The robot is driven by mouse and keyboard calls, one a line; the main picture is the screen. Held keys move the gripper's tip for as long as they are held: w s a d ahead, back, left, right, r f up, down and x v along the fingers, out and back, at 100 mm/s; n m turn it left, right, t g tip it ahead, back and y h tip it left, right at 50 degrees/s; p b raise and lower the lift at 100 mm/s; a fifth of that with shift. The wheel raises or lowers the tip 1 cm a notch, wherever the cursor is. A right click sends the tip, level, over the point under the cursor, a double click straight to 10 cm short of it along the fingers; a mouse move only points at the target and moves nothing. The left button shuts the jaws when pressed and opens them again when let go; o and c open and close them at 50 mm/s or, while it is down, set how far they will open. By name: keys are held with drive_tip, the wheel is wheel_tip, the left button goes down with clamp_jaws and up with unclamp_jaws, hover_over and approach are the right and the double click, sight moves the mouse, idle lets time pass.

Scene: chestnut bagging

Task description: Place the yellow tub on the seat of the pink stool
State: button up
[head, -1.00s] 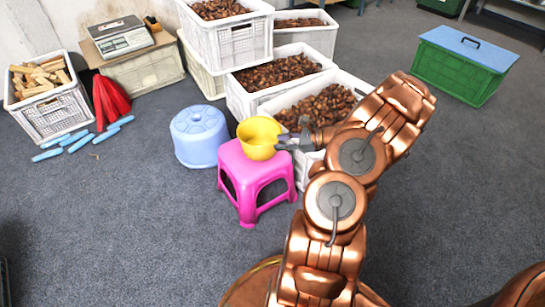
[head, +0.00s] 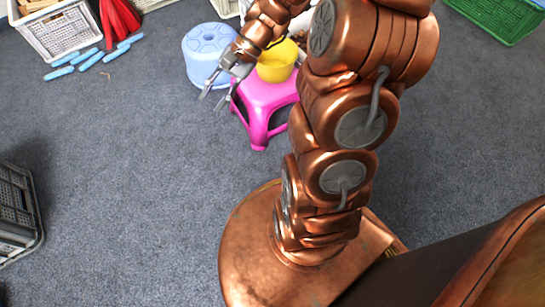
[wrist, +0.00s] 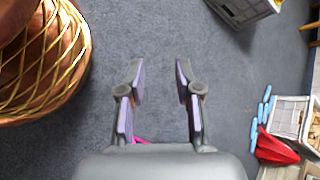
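The yellow tub (head: 277,62) stands upright on the seat of the pink stool (head: 262,100) in the head view. My forearm covers part of its left and upper side. My gripper (head: 212,102) is to the left of the tub and stool, apart from the tub, with its fingers pointing down and left. In the wrist view my gripper (wrist: 160,72) is open, with only carpet between its fingers. A sliver of the pink stool (wrist: 140,140) shows at the gripper's base there; the tub is not visible in that view.
A blue stool (head: 207,50) stands behind the gripper. A white crate (head: 62,33), blue sticks (head: 90,60) and a red bag (head: 120,18) are at the upper left. A dark crate (head: 15,215) is at the left edge. The carpet (head: 140,170) between is clear.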

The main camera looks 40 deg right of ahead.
drive_tip(key=s+a+r+n+g+h, duration=0.1)
drive_tip(key=s+a+n+g+h, duration=0.15)
drive_tip(key=s, duration=0.35)
drive_tip(key=s+a+r+n+g+h, duration=0.1)
drive_tip(key=s+a+n+h, duration=0.1)
drive_tip(key=s+a+n, duration=0.3)
drive_tip(key=s+d+r+n+h, duration=0.1)
drive_tip(key=s+d+n+h, duration=0.3)
drive_tip(key=s, duration=0.8)
drive_tip(key=shift+d+r+g+h, duration=0.35)
drive_tip(key=shift+d+h, duration=0.3)
drive_tip(key=shift+d, duration=0.6)
